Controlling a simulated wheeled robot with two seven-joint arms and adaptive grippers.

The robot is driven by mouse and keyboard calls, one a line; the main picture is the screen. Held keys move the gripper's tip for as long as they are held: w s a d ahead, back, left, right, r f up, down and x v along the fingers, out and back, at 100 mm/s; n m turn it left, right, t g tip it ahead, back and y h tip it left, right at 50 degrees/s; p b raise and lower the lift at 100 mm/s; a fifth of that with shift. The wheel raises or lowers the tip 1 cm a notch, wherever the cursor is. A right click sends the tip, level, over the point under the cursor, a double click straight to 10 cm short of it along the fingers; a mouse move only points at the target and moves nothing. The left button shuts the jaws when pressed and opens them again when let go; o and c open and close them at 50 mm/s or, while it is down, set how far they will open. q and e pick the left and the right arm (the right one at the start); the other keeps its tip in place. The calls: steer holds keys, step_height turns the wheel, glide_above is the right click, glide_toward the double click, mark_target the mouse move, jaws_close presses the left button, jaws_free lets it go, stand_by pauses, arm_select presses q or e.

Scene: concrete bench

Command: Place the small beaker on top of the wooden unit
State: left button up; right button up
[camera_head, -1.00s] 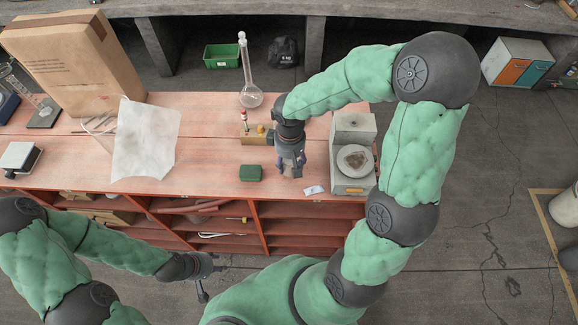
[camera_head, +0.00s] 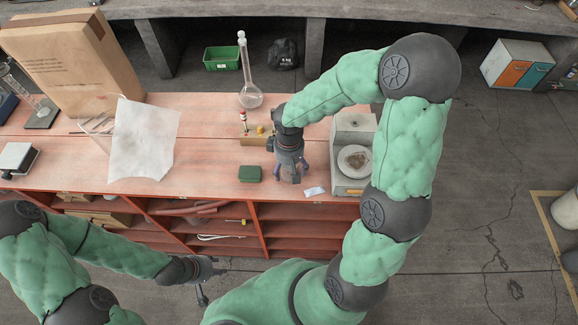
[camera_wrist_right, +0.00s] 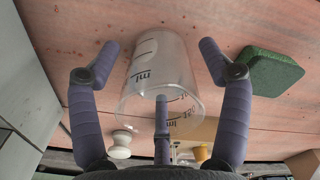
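The wooden unit (camera_head: 208,172) is a long reddish bench with open shelves below its top. The small beaker (camera_wrist_right: 158,72), clear with dark markings, shows in the right wrist view on the reddish wooden top, between the fingers of my right gripper (camera_wrist_right: 160,55). The fingers are spread, with gaps between them and the beaker on both sides. In the head view my right gripper (camera_head: 291,176) points down at the unit's top and hides the beaker. My left gripper (camera_head: 207,281) is off the unit's front, low, empty, with its fingers apart.
A green sponge (camera_head: 250,174) lies left of my right gripper. A wooden block (camera_head: 254,139) and a glass flask (camera_head: 249,92) stand behind. A balance-like device (camera_head: 349,187) is close on the right. Paper (camera_head: 143,140) and a cardboard bag (camera_head: 72,65) occupy the left side.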

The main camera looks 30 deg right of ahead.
steer(key=shift+r, duration=0.2)
step_height(320, 180, up, 12)
steer(key=p, duration=0.3)
steer(key=shift+p, duration=0.3)
